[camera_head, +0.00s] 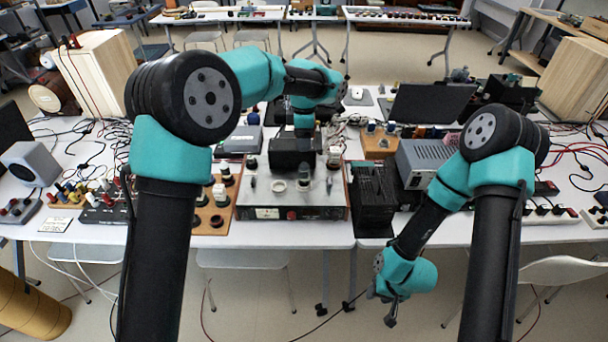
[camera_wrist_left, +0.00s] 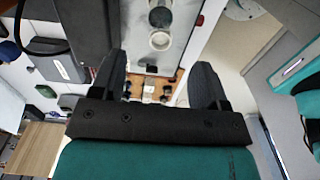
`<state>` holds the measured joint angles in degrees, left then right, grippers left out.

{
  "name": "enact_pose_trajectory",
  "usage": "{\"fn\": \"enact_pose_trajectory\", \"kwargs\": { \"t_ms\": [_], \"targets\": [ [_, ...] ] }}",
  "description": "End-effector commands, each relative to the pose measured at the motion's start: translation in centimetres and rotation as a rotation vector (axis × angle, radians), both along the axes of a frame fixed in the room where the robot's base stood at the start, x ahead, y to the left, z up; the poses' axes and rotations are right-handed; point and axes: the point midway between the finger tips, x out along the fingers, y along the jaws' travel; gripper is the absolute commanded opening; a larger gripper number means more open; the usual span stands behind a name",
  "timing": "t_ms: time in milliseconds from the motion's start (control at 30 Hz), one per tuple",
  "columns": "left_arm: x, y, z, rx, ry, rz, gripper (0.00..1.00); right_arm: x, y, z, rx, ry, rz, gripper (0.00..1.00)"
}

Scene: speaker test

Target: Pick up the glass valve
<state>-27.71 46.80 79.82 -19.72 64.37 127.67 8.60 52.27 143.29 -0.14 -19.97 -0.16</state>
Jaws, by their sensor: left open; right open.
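A silver amplifier chassis (camera_head: 262,198) stands on the front table, with a pale ring-shaped socket (camera_head: 278,186) and small upright pieces (camera_head: 333,158) on top. I cannot tell clearly which piece is the glass valve. In the left wrist view the pale socket (camera_wrist_left: 160,40) and a dark round piece (camera_wrist_left: 160,17) show on the chassis, ahead of the fingers. My left gripper (camera_wrist_left: 157,66) is open and empty, its fingers pointing towards the chassis. In the head view its wrist hangs over the chassis. My right gripper (camera_head: 384,306) is open and empty, low in front of the table edge.
A wooden board (camera_head: 212,216) with several sockets lies left of the chassis. A black finned box (camera_head: 373,200) and a grey instrument (camera_head: 428,160) stand to its right. Cables and a speaker (camera_head: 33,163) are at the left. Chairs stand below the front edge.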

Motion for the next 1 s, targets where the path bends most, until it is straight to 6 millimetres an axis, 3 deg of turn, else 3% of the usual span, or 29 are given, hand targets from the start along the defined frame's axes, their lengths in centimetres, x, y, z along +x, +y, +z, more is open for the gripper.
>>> {"fn": "enact_pose_trajectory", "kwargs": {
  "t_ms": [433, 1000],
  "targets": [
    [-0.1, 0.0, -7.4, 0.001, 0.003, 0.0, 0.68, 0.0, 0.0, 0.0, 0.0, 0.0, 0.0, 0.43],
    [-0.1, 0.1, -8.9, 0.0, 0.002, 0.001, 0.68, 0.0, 0.0, 0.0, 0.0, 0.0, 0.0, 0.43]
  ]
}}
